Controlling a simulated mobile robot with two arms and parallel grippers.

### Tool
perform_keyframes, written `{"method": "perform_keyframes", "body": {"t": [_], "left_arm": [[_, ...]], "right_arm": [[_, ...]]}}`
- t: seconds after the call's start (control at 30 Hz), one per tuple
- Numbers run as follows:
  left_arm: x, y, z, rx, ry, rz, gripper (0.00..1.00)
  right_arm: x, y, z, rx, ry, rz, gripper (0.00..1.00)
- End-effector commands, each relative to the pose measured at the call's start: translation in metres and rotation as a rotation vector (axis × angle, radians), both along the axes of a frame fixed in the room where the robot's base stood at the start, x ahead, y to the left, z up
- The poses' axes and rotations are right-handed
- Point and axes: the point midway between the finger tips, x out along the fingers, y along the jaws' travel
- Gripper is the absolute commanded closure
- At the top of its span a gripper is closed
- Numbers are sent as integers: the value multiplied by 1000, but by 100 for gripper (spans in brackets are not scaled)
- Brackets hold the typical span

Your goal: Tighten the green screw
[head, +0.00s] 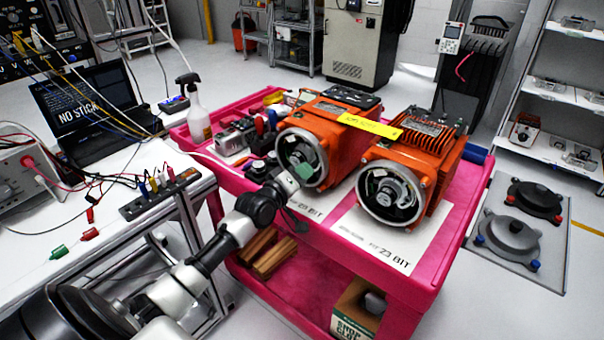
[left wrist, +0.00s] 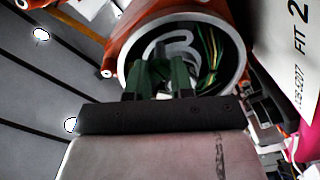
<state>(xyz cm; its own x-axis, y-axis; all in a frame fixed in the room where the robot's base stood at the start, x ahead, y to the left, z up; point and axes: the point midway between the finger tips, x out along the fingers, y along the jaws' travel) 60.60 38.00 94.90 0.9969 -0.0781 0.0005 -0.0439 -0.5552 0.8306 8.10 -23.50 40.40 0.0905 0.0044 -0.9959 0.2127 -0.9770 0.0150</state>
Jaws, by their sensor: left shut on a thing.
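Two orange servo motors stand side by side on the pink cart, the left one (head: 330,125) and the right one (head: 425,150), with their round open ends facing me. My left gripper (head: 299,174) is at the open end of the left motor. In the left wrist view its dark green fingers (left wrist: 158,78) reach into the round housing (left wrist: 232,62), in front of a pale curved part and coloured wires. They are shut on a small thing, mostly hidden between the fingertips. I cannot make out the green screw separately from the green fingers. My right gripper is not in view.
The pink cart (head: 447,255) carries white printed sheets (head: 375,237), a spray bottle (head: 197,112) and small tools at its left. A yellow tag (head: 370,126) lies across the motors. A bench with a laptop (head: 90,105) and cables stands left. Shelves stand right.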

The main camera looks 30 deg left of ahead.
Motion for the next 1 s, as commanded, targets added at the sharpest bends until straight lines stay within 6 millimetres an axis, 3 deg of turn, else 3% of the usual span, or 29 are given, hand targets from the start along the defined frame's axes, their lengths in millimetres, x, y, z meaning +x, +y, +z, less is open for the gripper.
{"method": "perform_keyframes", "body": {"t": [0.47, 0.5, 0.63, 1.0], "left_arm": [[-1, -1, -3, 14, 6, -1, 100], [-1, -1, -3, 14, 6, -1, 73], [0, 0, -2, 13, 4, 0, 53], [-5, 0, -2, 12, 3, 0, 52]], "right_arm": [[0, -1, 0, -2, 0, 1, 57], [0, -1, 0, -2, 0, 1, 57], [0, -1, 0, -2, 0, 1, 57], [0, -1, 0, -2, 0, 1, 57]]}}
